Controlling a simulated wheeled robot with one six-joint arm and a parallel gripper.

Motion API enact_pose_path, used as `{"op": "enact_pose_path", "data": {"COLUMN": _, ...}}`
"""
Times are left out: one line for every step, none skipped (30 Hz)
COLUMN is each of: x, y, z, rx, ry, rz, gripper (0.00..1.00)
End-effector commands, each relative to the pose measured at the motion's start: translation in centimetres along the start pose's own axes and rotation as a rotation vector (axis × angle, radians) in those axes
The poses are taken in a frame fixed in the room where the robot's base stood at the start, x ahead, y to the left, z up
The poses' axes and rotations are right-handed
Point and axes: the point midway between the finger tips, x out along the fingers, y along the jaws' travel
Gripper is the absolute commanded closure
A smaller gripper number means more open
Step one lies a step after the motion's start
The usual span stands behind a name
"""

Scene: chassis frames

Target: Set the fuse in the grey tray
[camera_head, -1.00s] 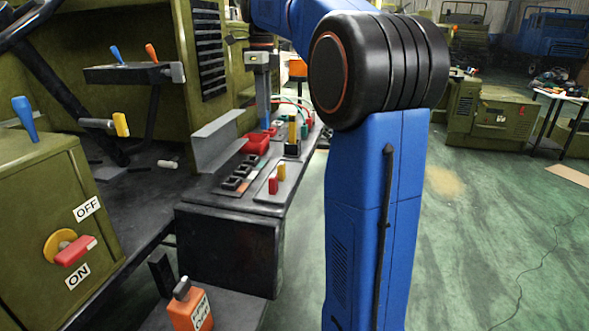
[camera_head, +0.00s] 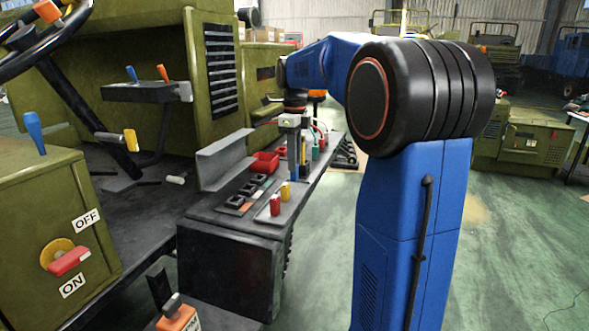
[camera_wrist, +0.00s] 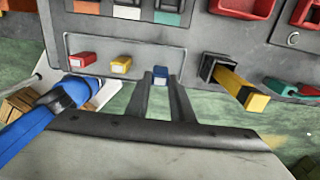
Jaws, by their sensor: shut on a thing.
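My gripper (camera_wrist: 162,82) is shut on a small blue fuse (camera_wrist: 160,74), which shows between the fingertips in the wrist view. The grey tray (camera_wrist: 105,48) lies under and beyond it and holds a red fuse (camera_wrist: 82,60) and a yellow fuse (camera_wrist: 121,65). The blue fuse is in line to the right of these, at the tray's edge in the picture. I cannot tell whether it touches the tray. In the head view the grey tray (camera_head: 262,214) sits on the bench's near end, with my gripper (camera_head: 294,160) beyond its fuses.
A yellow-handled post in a black socket (camera_wrist: 240,85) stands close right of my gripper. Red bins (camera_head: 264,163) and black square sockets (camera_head: 235,202) share the bench. A raised grey panel (camera_head: 222,160) borders the left. Open floor (camera_head: 320,265) lies to the right.

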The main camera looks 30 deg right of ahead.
Motion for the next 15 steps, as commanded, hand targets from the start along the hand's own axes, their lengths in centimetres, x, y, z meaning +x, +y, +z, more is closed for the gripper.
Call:
{"op": "enact_pose_path", "data": {"x": 0.8, "y": 0.1, "z": 0.0, "rx": 0.000, "ry": 0.002, "rz": 0.002, "gripper": 1.00}}
{"op": "enact_pose_path", "data": {"x": 1.2, "y": 0.0, "z": 0.0, "rx": 0.000, "ry": 0.001, "rz": 0.002, "gripper": 1.00}}
{"op": "enact_pose_path", "data": {"x": 1.8, "y": 0.0, "z": 0.0, "rx": 0.000, "ry": 0.002, "rz": 0.002, "gripper": 1.00}}
{"op": "enact_pose_path", "data": {"x": 2.1, "y": 0.0, "z": 0.0, "rx": 0.000, "ry": 0.002, "rz": 0.002, "gripper": 1.00}}
{"op": "enact_pose_path", "data": {"x": 2.4, "y": 0.0, "z": 0.0, "rx": 0.000, "ry": 0.001, "rz": 0.001, "gripper": 1.00}}
{"op": "enact_pose_path", "data": {"x": 2.6, "y": 0.0, "z": 0.0, "rx": 0.000, "ry": 0.000, "rz": 0.000, "gripper": 1.00}}
{"op": "enact_pose_path", "data": {"x": 2.7, "y": 0.0, "z": 0.0, "rx": 0.000, "ry": 0.000, "rz": 0.000, "gripper": 1.00}}
{"op": "enact_pose_path", "data": {"x": 2.8, "y": 0.0, "z": 0.0, "rx": 0.000, "ry": 0.000, "rz": 0.000, "gripper": 1.00}}
{"op": "enact_pose_path", "data": {"x": 2.7, "y": 0.0, "z": 0.0, "rx": 0.000, "ry": 0.000, "rz": 0.000, "gripper": 1.00}}
{"op": "enact_pose_path", "data": {"x": 2.7, "y": 0.0, "z": 0.0, "rx": 0.000, "ry": 0.000, "rz": 0.000, "gripper": 1.00}}
{"op": "enact_pose_path", "data": {"x": 2.7, "y": 0.0, "z": 0.0, "rx": 0.000, "ry": 0.000, "rz": 0.000, "gripper": 1.00}}
{"op": "enact_pose_path", "data": {"x": 2.7, "y": 0.0, "z": 0.0, "rx": 0.000, "ry": 0.000, "rz": 0.000, "gripper": 1.00}}
{"op": "enact_pose_path", "data": {"x": 2.7, "y": 0.0, "z": 0.0, "rx": 0.000, "ry": 0.000, "rz": 0.000, "gripper": 1.00}}
{"op": "enact_pose_path", "data": {"x": 2.7, "y": 0.0, "z": 0.0, "rx": 0.000, "ry": 0.000, "rz": 0.000, "gripper": 1.00}}
{"op": "enact_pose_path", "data": {"x": 2.8, "y": 0.0, "z": 0.0, "rx": 0.000, "ry": 0.000, "rz": 0.000, "gripper": 1.00}}
